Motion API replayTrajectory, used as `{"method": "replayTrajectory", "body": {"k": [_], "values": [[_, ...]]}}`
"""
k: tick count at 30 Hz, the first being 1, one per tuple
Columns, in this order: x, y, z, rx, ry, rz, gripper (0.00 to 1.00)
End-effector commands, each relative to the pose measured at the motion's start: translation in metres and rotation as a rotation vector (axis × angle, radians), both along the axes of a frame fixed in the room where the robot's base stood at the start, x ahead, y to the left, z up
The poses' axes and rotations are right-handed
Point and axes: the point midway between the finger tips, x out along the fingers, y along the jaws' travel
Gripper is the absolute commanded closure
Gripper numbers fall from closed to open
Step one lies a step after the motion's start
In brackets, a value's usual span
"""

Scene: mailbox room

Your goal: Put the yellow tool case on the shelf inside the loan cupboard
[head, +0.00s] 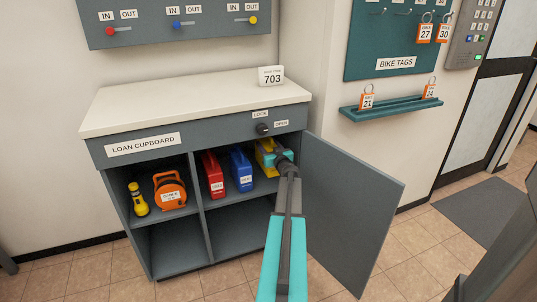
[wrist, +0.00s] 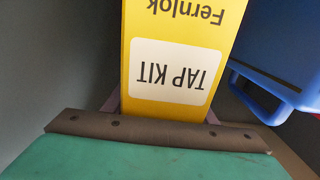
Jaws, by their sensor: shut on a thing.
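The yellow tool case (head: 263,158) is inside the open loan cupboard (head: 140,148), at the right end of the upper right compartment. It stands right of the blue case (head: 241,169). In the wrist view the yellow case (wrist: 180,70) fills the middle, its "TAP KIT" label upside down. My gripper (head: 276,158) reaches into the compartment and is shut on the yellow case. The wrist view shows the gripper (wrist: 160,122) against the near end of the case. Whether the case's base touches the shelf (head: 262,187) is hidden.
The cupboard door (head: 350,205) stands open to the right, beside my arm. A red case (head: 213,174) stands left of the blue one. An orange reel (head: 169,190) and a yellow torch (head: 138,199) are in the upper left compartment. The lower compartments look empty.

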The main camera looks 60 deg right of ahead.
Motion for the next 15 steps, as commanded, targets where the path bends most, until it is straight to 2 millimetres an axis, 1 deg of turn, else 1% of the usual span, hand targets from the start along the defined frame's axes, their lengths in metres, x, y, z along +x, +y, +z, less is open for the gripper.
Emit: {"method": "replayTrajectory", "body": {"k": [9, 12, 15], "values": [[0.0, -0.001, -0.036, 0.0, -0.004, 0.001, 1.0], [0.0, -0.001, -0.041, -0.001, -0.004, 0.001, 1.0], [-0.001, -0.001, -0.043, -0.002, -0.004, 0.0, 1.0]]}}
